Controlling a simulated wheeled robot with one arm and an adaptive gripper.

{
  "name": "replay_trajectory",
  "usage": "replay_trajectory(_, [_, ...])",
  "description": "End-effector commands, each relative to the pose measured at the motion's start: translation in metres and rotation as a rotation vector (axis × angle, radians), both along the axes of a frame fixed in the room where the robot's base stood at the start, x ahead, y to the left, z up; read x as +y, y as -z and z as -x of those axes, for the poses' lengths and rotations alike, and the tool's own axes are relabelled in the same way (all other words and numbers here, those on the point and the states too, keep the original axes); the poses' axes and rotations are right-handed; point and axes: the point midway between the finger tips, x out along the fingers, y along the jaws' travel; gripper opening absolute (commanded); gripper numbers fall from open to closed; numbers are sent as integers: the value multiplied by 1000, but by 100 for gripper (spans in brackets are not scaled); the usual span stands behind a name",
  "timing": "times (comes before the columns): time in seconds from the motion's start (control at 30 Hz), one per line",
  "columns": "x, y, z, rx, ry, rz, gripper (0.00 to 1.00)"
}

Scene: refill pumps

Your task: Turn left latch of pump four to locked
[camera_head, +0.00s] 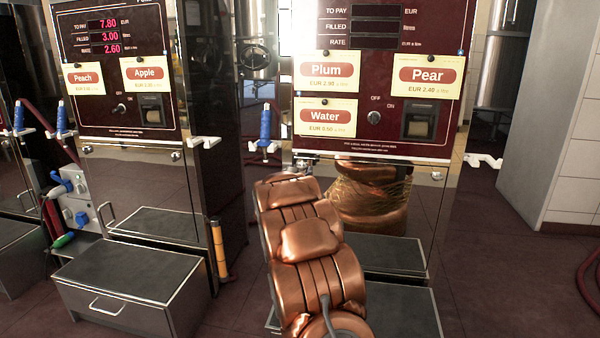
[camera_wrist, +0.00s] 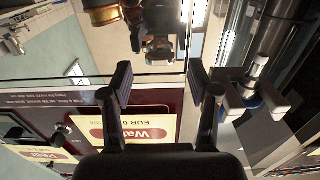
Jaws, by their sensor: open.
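The right-hand pump in the head view has a dark red panel (camera_head: 366,120) with Plum, Pear and Water cards; no pump number is readable. Its mirror-like lower door (camera_head: 408,200) has a small round latch at the upper left (camera_head: 301,163) and another at the upper right (camera_head: 436,175). I cannot read either latch's position. In the wrist view, upside down, my gripper (camera_wrist: 160,76) is open and empty, in front of the panel's lower edge beside the Water card (camera_wrist: 137,127). No latch shows clearly there.
A blue nozzle (camera_head: 265,128) hangs in a white holder left of this pump; a blue-and-white nozzle area (camera_wrist: 252,90) shows right in the wrist view. A second pump (camera_head: 115,70) stands left. A grey step box (camera_head: 130,282) is on the floor.

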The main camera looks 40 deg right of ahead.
Motion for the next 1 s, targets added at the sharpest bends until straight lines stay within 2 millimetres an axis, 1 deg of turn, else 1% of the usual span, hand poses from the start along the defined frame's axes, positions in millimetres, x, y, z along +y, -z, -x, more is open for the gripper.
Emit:
replay_trajectory(0.1, [-8, -1, -5, -3, 0, 1, 60])
replay_trajectory(0.23, [-13, -1, -9, -2, -1, 1, 60])
replay_trajectory(0.63, [-15, -1, -11, -1, -2, -1, 60])
replay_trajectory(1.0, [-15, -1, -11, -1, -2, -1, 22])
